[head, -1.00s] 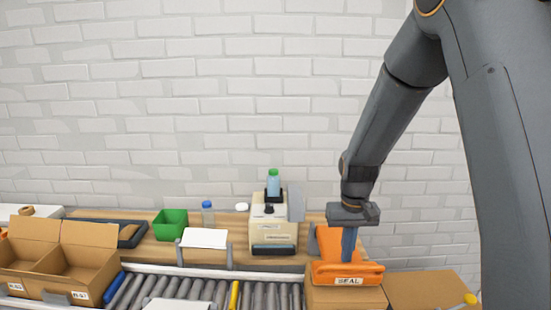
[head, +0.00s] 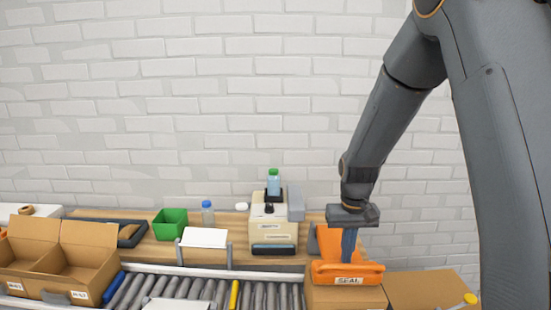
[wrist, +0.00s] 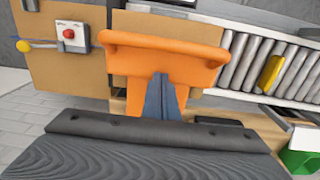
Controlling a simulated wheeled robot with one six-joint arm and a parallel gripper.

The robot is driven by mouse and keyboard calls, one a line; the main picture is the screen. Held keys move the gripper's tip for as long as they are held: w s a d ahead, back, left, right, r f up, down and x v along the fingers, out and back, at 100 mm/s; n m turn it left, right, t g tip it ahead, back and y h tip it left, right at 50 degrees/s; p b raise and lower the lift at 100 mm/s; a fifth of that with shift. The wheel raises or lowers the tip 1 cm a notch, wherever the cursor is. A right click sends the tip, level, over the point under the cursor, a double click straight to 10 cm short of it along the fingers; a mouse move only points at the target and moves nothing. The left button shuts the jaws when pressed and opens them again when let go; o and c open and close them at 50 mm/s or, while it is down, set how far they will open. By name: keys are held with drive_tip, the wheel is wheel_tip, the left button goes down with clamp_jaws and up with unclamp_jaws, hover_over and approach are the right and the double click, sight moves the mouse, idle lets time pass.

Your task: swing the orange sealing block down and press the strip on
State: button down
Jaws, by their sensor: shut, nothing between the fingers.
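The orange sealing block (head: 328,272), labelled SEAL, lies low across the top of a brown carton (head: 345,298) at the right in the head view. In the wrist view the orange block (wrist: 150,66) shows its wide plate, with a crossbar along the far edge. My gripper (head: 348,258) points down at it from above. Its fingers are shut and empty, and their tips appear against or just over the orange plate in the wrist view (wrist: 161,76). I cannot tell whether they touch. The strip under the block is hidden.
A roller conveyor (head: 205,290) runs left of the carton, with a yellow roller. A beige machine (head: 273,235) with a green-capped bottle stands behind. A green bin (head: 170,223) and open cartons (head: 85,268) are further left. The wrist view shows a red-button box (wrist: 70,36).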

wheel_tip(320, 180, up, 7)
drive_tip(key=p, duration=0.5)
idle(0.8)
drive_tip(key=s+r+t, duration=0.1)
drive_tip(key=s+r, duration=0.1)
drive_tip(key=s, duration=0.7)
drive_tip(key=s+r+t, duration=0.2)
drive_tip(key=s, duration=0.6)
wheel_tip(320, 180, down, 10)
drive_tip(key=g+b, duration=0.1)
drive_tip(key=b, duration=0.7)
drive_tip(key=shift+f+g+b, duration=0.25)
drive_tip(key=shift+g+b, duration=0.05)
drive_tip(key=shift+b, duration=0.05)
drive_tip(key=shift+s, duration=0.1)
